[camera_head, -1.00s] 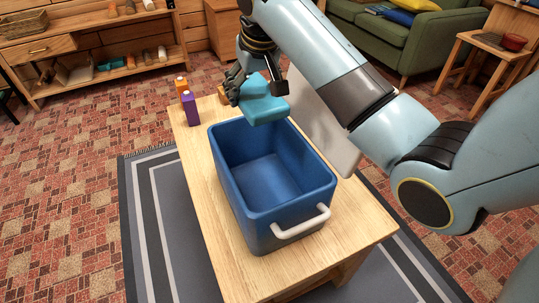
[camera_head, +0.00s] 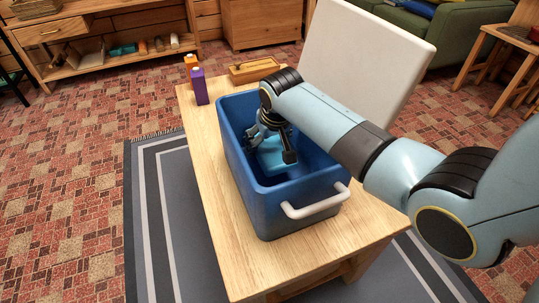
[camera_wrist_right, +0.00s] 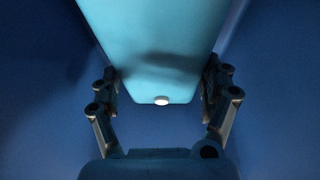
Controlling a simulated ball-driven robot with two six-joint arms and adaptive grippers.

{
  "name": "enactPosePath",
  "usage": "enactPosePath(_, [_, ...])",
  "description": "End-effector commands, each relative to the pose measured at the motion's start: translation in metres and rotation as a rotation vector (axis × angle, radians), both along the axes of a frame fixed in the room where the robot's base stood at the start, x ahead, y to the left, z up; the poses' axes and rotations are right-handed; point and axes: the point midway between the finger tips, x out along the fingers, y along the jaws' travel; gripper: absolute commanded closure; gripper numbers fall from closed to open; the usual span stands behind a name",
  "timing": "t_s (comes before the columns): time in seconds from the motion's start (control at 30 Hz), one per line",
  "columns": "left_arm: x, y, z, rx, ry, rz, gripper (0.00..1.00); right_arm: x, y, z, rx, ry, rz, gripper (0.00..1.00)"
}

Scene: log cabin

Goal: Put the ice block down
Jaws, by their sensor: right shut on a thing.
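The ice block (camera_head: 273,158) is a light-blue slab. It is down inside the blue cooler (camera_head: 262,215), which stands on the wooden table with its white handle facing me. My right gripper (camera_head: 274,150) reaches into the cooler from above and is shut on the ice block. In the right wrist view the ice block (camera_wrist_right: 155,50) sits between the two fingers, with a small white cap at its near end. Whether the block touches the cooler floor I cannot tell. My left gripper is not in view.
The white lid (camera_head: 365,52) stands upright behind the cooler. A purple carton (camera_head: 199,87), an orange carton (camera_head: 190,68) and a wooden tray (camera_head: 254,70) are at the table's far end. The table's near part (camera_head: 275,268) is bare.

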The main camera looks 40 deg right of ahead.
Motion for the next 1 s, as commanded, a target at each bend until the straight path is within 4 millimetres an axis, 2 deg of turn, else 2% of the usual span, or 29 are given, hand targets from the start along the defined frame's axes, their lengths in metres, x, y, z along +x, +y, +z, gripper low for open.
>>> enactPosePath(0.2, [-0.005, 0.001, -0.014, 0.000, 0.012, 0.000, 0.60, -0.001, 0.000, -0.032, 0.000, 0.004, 0.000, 0.61])
enactPosePath(0.3, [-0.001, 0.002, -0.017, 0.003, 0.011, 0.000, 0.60, 0.000, 0.000, -0.042, 0.000, 0.002, 0.000, 0.61])
enactPosePath(0.47, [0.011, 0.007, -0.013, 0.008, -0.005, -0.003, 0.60, 0.000, 0.000, -0.040, 0.000, -0.001, 0.000, 0.61])
enactPosePath(0.67, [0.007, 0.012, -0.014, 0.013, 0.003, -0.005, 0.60, 0.000, 0.000, -0.044, 0.000, 0.000, 0.000, 0.61])
enactPosePath(0.7, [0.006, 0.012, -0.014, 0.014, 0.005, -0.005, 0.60, 0.000, 0.000, -0.044, 0.000, 0.001, 0.000, 0.18])
enactPosePath(0.83, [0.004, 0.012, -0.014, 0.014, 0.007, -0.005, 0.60, 0.000, 0.000, -0.044, 0.000, 0.001, 0.000, 0.01])
enactPosePath(1.0, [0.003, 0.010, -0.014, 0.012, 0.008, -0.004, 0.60, 0.000, 0.000, -0.044, 0.000, 0.001, 0.000, 0.00])
